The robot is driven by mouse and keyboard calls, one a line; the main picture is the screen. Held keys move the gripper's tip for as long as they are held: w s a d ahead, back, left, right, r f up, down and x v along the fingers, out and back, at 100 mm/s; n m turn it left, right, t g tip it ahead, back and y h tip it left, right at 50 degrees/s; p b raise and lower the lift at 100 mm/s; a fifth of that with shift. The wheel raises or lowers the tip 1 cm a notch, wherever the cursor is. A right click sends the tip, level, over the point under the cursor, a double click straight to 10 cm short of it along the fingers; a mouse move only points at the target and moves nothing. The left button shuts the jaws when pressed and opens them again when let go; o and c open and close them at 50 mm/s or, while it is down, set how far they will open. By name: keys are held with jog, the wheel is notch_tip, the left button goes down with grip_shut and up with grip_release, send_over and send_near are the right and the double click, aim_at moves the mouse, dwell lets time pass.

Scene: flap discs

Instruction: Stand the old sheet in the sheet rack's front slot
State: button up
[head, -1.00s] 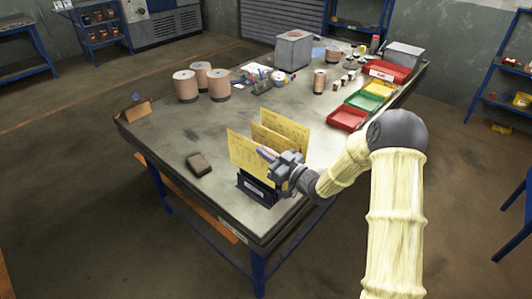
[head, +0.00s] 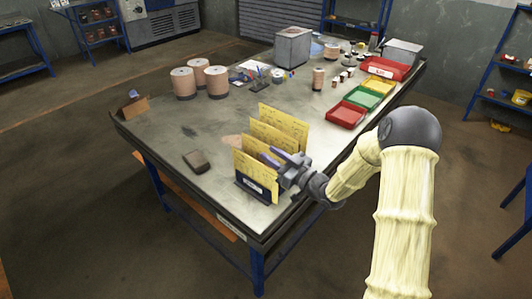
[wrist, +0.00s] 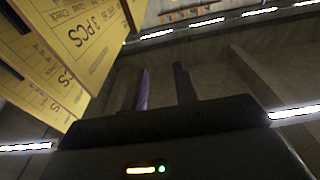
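Several yellow printed sheets stand one behind another in the dark sheet rack (head: 240,183) at the table's near edge. The front sheet (head: 256,172) stands low in the rack, just behind its white label. I take it for the old sheet; its lower edge is hidden. A middle sheet (head: 277,139) and a back sheet (head: 285,120) stand behind it. My gripper (head: 274,156) is beside the sheets on their right. In the wrist view, its two fingers (wrist: 162,90) are apart with nothing between them. The sheets (wrist: 85,40) are left of the fingers there.
A dark block (head: 197,161) lies left of the rack. Red (head: 346,114), green (head: 362,101) and yellow trays line the right edge. Copper-coloured spools (head: 184,83) stand at the back left. The table's left middle is mostly clear.

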jog(key=b+v, duration=0.3)
jog(key=v, duration=1.1)
jog(key=s+d+f+m+g+h+p, duration=0.25)
jog(key=d+m+h, duration=0.3)
jog(key=h, duration=0.75)
jog(key=s+r+m+g+h, duration=0.2)
jog(key=s+m+g, duration=0.3)
jog(key=s, duration=1)
jog(key=shift+r+g+p, duration=0.3)
jog(key=shift+g+p, duration=0.15)
jog(key=shift+g, duration=0.5)
